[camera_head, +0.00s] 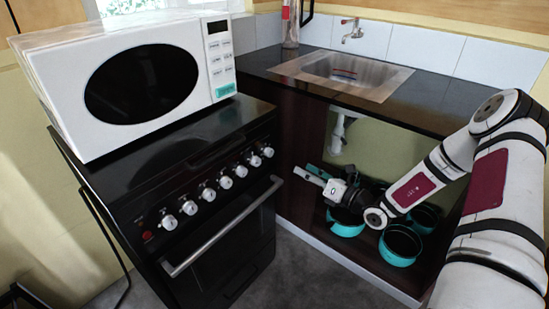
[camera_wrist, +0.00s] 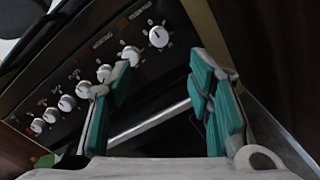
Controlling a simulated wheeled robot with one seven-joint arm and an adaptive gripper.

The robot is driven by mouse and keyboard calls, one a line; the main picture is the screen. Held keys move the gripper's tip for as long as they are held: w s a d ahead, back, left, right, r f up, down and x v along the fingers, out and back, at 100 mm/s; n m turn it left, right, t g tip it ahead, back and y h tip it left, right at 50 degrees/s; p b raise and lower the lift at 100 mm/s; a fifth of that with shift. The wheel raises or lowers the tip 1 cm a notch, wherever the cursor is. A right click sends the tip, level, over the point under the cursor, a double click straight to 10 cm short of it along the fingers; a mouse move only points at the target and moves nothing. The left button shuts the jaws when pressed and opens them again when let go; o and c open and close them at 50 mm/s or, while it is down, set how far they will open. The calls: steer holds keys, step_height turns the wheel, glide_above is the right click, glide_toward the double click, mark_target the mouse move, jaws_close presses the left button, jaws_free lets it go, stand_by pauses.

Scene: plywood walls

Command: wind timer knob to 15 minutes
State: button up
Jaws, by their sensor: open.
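A row of several white knobs runs along the front panel of the black stove (camera_head: 205,295). The right end knob (camera_head: 267,152) is nearest my gripper, and the left end knob (camera_head: 168,222) sits by a red light. I cannot read the markings, so I cannot tell which is the timer knob. In the wrist view the nearest knob (camera_wrist: 158,36) shows beyond and between my fingertips, its dark pointer line visible. My gripper (camera_head: 308,174) is open and empty, right of the stove front and apart from the knobs. Its teal finger pads (camera_wrist: 160,72) stand wide apart.
A metal oven handle (camera_head: 222,228) runs below the knobs and crosses between my fingers in the wrist view. A white microwave (camera_head: 140,80) stands on the stove. Teal pots (camera_head: 400,245) sit in the open cupboard under the sink (camera_head: 342,75), below my arm.

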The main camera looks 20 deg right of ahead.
mark_target(271, 153)
steer(key=b+x, duration=0.2)
steer(key=x, duration=1.1)
steer(key=shift+w+a, duration=0.2)
steer(key=shift+w, duration=0.05)
steer(key=shift+c, duration=0.4)
jaws_close()
